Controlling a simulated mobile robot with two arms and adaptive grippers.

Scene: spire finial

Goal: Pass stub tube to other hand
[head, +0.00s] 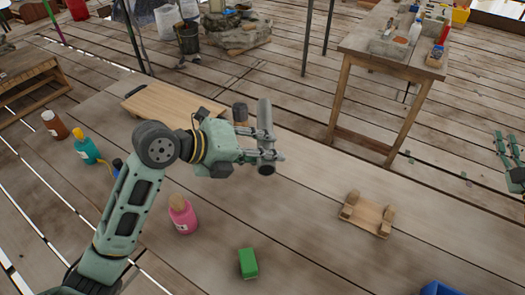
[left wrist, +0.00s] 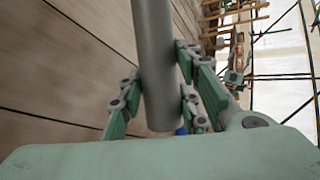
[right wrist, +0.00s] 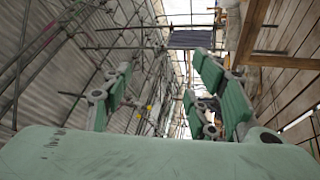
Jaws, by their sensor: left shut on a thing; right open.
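The stub tube (head: 265,118) is a plain grey cylinder, held roughly upright above the plank table. My left gripper (head: 264,153) is shut on it, with the tube sticking out above the fingers and its dark lower end just below them. In the left wrist view the tube (left wrist: 158,65) runs between the green-padded fingers (left wrist: 160,95). My right gripper (head: 508,150) is at the far right edge of the head view, well apart from the tube. In the right wrist view its fingers (right wrist: 163,95) stand open with nothing between them.
A workbench (head: 380,55) stands behind. The table between tube and cradle is clear.

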